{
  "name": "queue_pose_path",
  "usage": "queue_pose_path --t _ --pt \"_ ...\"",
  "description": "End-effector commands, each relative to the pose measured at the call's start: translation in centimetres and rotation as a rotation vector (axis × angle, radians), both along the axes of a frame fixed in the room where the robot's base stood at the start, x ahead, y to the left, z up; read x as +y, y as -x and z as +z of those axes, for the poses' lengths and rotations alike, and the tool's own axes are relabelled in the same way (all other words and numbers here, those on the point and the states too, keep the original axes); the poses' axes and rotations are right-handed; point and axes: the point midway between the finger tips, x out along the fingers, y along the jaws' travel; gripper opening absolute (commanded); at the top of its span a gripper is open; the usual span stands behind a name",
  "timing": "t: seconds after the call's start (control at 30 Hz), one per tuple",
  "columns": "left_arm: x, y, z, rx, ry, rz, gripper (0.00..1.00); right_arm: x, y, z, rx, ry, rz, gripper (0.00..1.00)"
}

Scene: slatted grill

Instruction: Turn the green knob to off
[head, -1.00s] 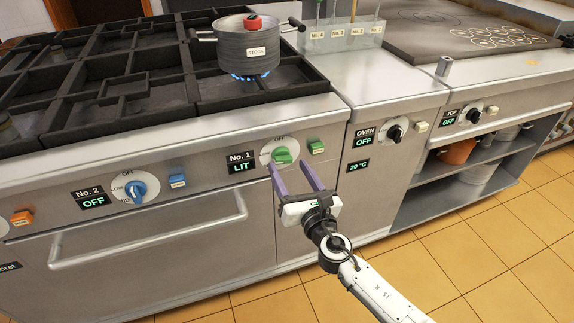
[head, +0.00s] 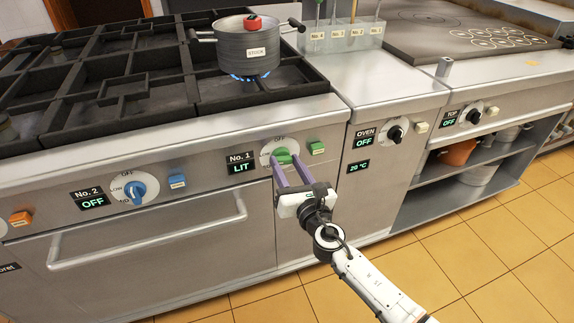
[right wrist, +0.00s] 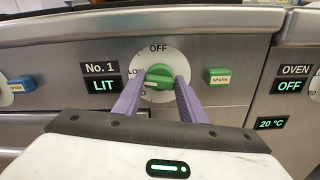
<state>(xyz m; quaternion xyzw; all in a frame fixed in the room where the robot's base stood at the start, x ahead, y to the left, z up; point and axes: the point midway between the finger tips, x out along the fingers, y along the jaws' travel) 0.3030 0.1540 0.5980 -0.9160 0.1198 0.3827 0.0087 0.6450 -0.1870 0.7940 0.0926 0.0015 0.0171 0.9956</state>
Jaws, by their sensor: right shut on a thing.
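The green knob (head: 282,156) sits on a white dial on the stove's front panel, beside the No. 1 display (head: 240,163), which reads LIT. In the right wrist view the green knob (right wrist: 159,77) has its bar lying nearly level, its pale end toward the left, with OFF printed at the top of the dial. My right gripper (head: 290,163) is shut on the knob, its purple fingers on either side of it; they also show in the right wrist view (right wrist: 160,92). The fingers hide part of the dial's lower markings. My left gripper is out of view.
A grey STOCK pot (head: 248,50) stands over a blue flame on the hob. A green spark button (head: 317,147) is right of the knob. A blue knob (head: 135,190) and an oven handle (head: 150,235) are to the left. The tiled floor in front is clear.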

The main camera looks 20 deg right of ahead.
Motion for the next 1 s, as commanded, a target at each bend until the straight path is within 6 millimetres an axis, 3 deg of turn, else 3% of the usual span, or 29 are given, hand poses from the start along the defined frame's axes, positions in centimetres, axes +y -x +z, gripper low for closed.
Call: queue_pose_path --t 0.37,1.0 --pt "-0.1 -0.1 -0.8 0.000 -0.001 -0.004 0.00 0.0 0.0 -0.3 0.008 -0.191 0.000 0.15" --pt "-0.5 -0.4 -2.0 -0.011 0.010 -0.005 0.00 -0.2 0.0 -0.4 0.028 -0.793 0.000 0.15"
